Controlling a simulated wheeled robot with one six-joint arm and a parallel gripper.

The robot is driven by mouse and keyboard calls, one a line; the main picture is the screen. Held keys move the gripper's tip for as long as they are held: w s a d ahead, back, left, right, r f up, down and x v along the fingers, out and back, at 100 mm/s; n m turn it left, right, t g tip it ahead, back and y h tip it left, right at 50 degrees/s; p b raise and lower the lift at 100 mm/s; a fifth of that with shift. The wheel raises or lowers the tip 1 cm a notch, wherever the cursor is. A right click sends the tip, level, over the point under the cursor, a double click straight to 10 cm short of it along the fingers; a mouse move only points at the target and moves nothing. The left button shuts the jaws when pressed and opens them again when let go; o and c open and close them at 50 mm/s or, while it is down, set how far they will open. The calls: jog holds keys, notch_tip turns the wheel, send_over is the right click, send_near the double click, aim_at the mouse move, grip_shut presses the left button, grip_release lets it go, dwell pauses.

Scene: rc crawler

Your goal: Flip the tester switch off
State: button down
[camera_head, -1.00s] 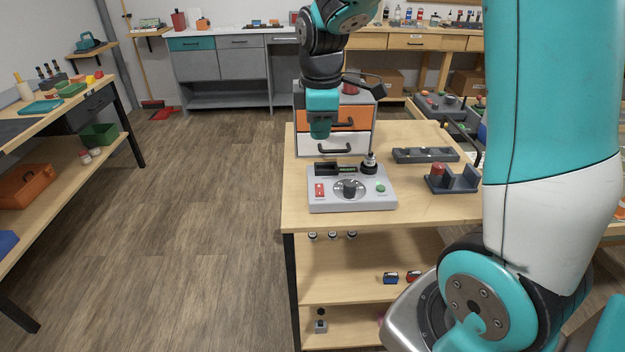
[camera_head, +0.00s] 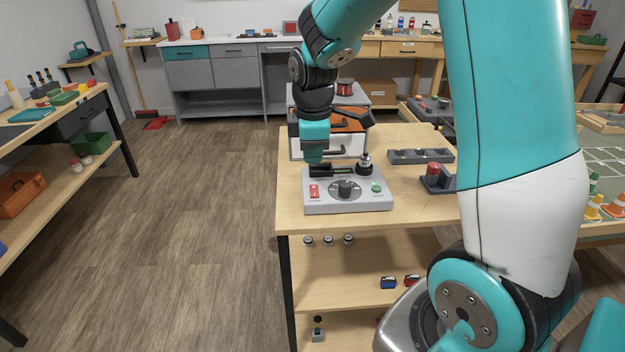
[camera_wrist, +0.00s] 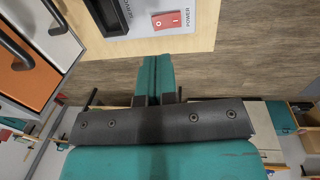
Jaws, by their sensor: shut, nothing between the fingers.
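The grey tester (camera_head: 362,203) sits near the front left of the wooden workbench. Its red power switch (camera_head: 314,191) is on the left of its top face, left of a black dial (camera_head: 346,188). The switch also shows at the top of the wrist view (camera_wrist: 167,20), as a red rocker with white marks beside the word POWER; which side is pressed I cannot tell. My gripper (camera_head: 314,160) points down just behind the tester's left side, above its surface and apart from the switch. In the wrist view its fingers (camera_wrist: 155,60) are together and empty.
A drawer cabinet (camera_head: 342,121) stands close behind my gripper. A small black knobbed part (camera_head: 364,165) stands at the tester's back right. A dark grey tray (camera_head: 420,156) and a holder with a red piece (camera_head: 433,174) lie to the right. The floor to the left is clear.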

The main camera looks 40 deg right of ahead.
aim_at(312, 187)
jog(key=f, duration=0.7)
jog(key=shift+w+d+f, duration=0.2)
jog(key=shift+w+d, duration=0.05)
jog(key=shift+w, duration=0.1)
